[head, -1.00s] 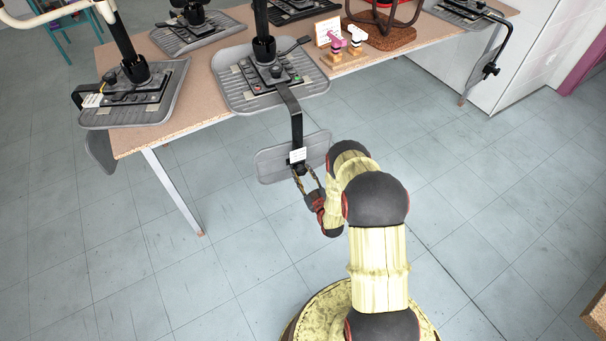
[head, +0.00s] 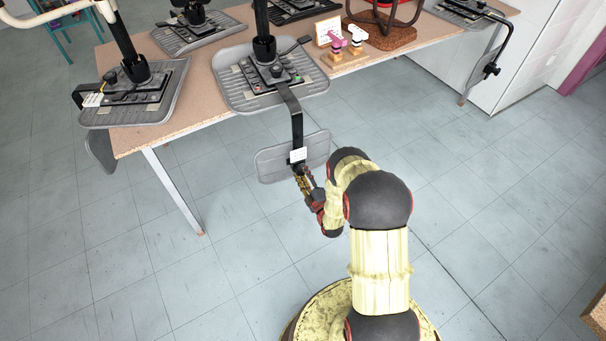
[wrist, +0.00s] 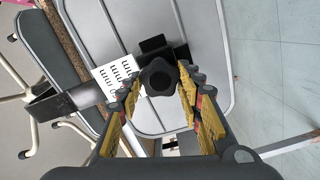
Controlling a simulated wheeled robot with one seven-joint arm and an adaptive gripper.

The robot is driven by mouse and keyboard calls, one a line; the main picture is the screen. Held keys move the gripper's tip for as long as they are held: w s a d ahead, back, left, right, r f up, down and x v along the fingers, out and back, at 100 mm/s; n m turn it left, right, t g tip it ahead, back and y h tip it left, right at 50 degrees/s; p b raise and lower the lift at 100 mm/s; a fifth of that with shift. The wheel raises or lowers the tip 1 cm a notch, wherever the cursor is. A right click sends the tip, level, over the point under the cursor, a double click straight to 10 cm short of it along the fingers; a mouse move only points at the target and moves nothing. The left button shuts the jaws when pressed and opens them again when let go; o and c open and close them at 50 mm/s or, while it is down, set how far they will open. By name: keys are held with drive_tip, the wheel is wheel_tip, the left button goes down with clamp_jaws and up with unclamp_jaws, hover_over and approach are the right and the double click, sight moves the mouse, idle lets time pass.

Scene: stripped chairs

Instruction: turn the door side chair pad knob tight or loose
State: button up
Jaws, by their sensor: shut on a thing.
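A grey pad (head: 268,167) hangs off the table front on a black bent bar (head: 297,124) from the middle upturned chair seat (head: 232,82). In the wrist view the pad (wrist: 205,60) lies behind a black lobed knob (wrist: 158,77) on the bar. My gripper (head: 301,174) is at the pad's lower middle, and the knob is hidden there in the head view. In the wrist view my gripper (wrist: 159,84) is shut on the knob, one yellow-and-black finger on each side. A white label (wrist: 116,72) sits beside the knob.
The table (head: 190,112) carries several upturned seats and a small stand of pink and white knobs (head: 345,50). Another pad (head: 99,152) hangs at the left corner. A bar with a knob (head: 490,70) hangs at the right. The floor around my arm is clear.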

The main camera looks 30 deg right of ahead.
drive_tip(key=n, duration=0.4)
drive_tip(key=shift+f+n, duration=0.1)
drive_tip(key=shift+n, duration=0.2)
drive_tip(key=n, duration=0.4)
drive_tip(key=shift+f+n, duration=0.1)
drive_tip(key=shift+n, duration=0.2)
drive_tip(key=n, duration=0.3)
drive_tip(key=shift+n, duration=0.3)
drive_tip(key=n, duration=0.4)
drive_tip(key=o, duration=1.1)
drive_tip(key=shift+o, duration=0.3)
drive_tip(key=shift+s+d, duration=0.1)
